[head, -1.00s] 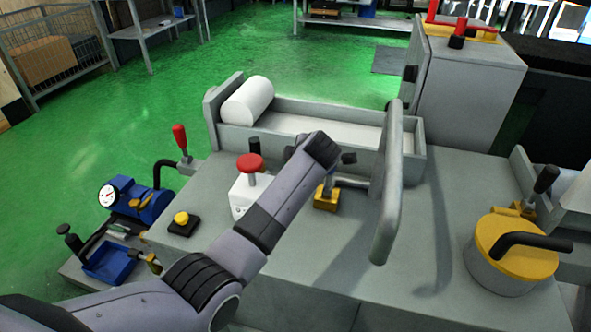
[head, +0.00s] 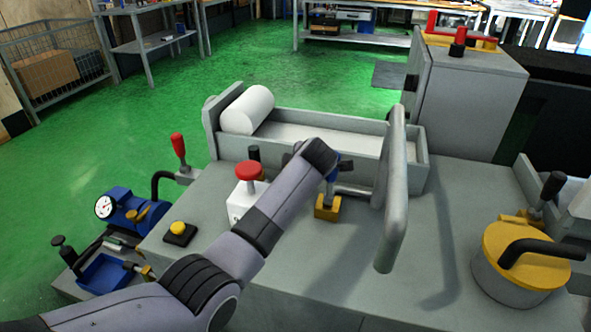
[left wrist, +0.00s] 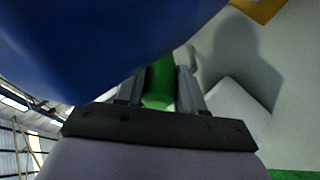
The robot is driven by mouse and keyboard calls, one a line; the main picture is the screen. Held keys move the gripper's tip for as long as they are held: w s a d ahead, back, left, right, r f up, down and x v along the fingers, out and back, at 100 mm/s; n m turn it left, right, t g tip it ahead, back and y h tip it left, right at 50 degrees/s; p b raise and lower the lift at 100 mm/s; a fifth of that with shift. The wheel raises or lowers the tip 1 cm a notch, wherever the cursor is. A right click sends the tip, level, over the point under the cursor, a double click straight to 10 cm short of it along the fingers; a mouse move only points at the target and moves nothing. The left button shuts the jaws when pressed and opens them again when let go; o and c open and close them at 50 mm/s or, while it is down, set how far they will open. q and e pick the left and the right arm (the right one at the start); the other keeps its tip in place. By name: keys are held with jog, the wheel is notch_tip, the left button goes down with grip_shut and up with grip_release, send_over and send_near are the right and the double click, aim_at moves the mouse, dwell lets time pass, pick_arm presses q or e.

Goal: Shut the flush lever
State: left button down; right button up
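A valve with a yellow base (head: 327,208) and a blue part (head: 331,174) stands on the grey machine top, just right of my left wrist. I take it for the flush lever, though the frames do not name it. A large blue surface (left wrist: 100,35) fills the upper left of the left wrist view, very close to the camera. My left gripper (left wrist: 160,78) has its fingers apart, with green showing between them; I cannot tell what that green is. In the head view my wrist hides the fingers and part of the valve. My right gripper is not in view.
A red mushroom button (head: 250,172) on a white box stands left of my wrist. A grey upright handle (head: 394,190) rises to the right. A trough with a white roll (head: 247,109) lies behind. A yellow-lidded pot (head: 520,255) stands at right.

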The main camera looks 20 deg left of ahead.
pick_arm(q)
jog(key=shift+w+r+g+b, duration=0.35)
jog(key=shift+w+g+b, duration=0.1)
jog(key=shift+g, duration=0.05)
jog(key=shift+w+a+r+g+b, duration=0.1)
jog(key=shift+w+g+b, duration=0.3)
jog(key=shift+b, duration=0.6)
jog(key=shift+w+r+m+g+b, duration=0.15)
jog(key=shift+r+m+g+b, duration=0.2)
jog(key=shift+b, duration=0.45)
jog(key=c, duration=0.8)
grip_release()
jog(key=shift+p+v, duration=0.35)
jog(key=shift+v, duration=0.4)
jog(key=shift+p+v, duration=0.35)
jog(key=shift+v, duration=2.5)
